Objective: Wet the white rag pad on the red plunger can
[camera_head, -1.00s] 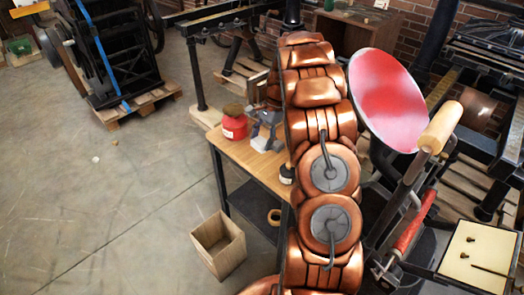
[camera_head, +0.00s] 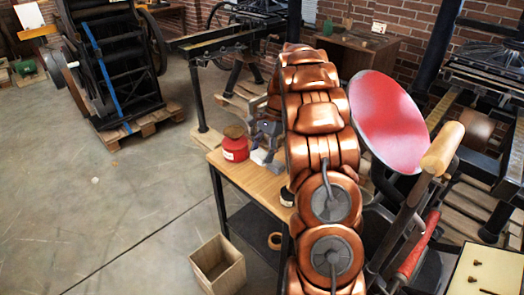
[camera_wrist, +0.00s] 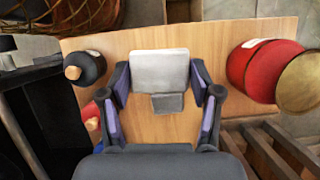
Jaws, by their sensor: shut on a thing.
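The red plunger can (camera_head: 235,150), with a brass dish on top (camera_head: 233,131), stands on the wooden table's far left corner. In the wrist view the can (camera_wrist: 258,70) is at the right, its brass dish (camera_wrist: 299,82) facing the camera. My gripper (camera_wrist: 160,82) is shut on the white rag pad (camera_wrist: 160,70), with a grey block at the pad's near edge. In the head view my gripper (camera_head: 265,133) is just right of the can, partly hidden by my arm. The pad and can are apart in the wrist view. Whether the pad touches the table is unclear.
The wooden table (camera_head: 250,183) carries a dark bottle (camera_wrist: 86,68), left of the gripper in the wrist view. A small red item (camera_wrist: 92,112) lies near the left finger. An open wooden box (camera_head: 218,265) stands on the floor. A press with a red disc (camera_head: 390,122) is at right.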

